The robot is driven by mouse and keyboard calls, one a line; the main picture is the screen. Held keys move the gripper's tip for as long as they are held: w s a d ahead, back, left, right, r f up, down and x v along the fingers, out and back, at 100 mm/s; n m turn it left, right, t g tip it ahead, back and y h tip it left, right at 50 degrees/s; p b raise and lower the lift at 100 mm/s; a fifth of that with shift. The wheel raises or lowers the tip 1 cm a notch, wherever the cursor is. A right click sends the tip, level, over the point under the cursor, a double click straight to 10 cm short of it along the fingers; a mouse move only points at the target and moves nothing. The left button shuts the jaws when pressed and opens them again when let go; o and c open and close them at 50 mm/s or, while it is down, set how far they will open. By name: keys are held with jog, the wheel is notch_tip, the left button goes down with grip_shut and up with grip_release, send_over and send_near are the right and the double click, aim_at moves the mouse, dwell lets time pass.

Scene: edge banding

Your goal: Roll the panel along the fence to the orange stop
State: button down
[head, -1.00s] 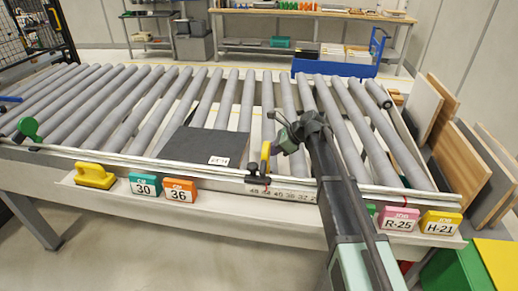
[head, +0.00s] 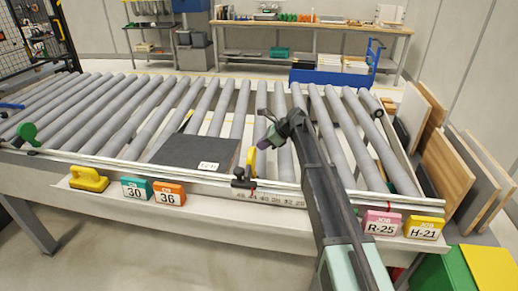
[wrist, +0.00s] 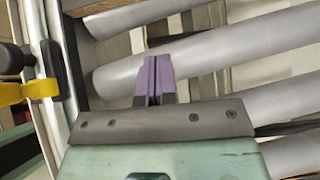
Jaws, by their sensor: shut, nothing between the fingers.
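The dark grey panel (head: 180,151), with a white label on its front right, lies flat on the rollers along the front fence (head: 110,160). A yellow-orange lever (head: 252,162) with a black clamp (head: 240,178) stands on the fence at the panel's right end; I cannot tell if they touch. The lever also shows at the left of the wrist view (wrist: 30,90). No other clearly orange stop shows. My gripper (head: 266,128) is above the rollers, right of the panel and apart from it. Its purple fingers (wrist: 155,76) are shut and empty.
A green disc (head: 27,132) stands at the fence's left. A yellow handled block (head: 88,179), teal sign 30 (head: 136,189) and orange sign 36 (head: 168,194) sit on the front ledge. Boards (head: 448,172) lean at the right. Rollers left of the panel are clear.

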aim_at(235, 155)
jog(key=b+x, duration=0.4)
jog(key=x, duration=0.2)
jog(key=shift+f, duration=0.5)
jog(key=a, duration=0.3)
jog(key=w+a, duration=0.1)
jog(key=shift+a+r+p, duration=0.2)
jog(key=shift+r+p, duration=0.05)
jog(key=shift+p, duration=0.05)
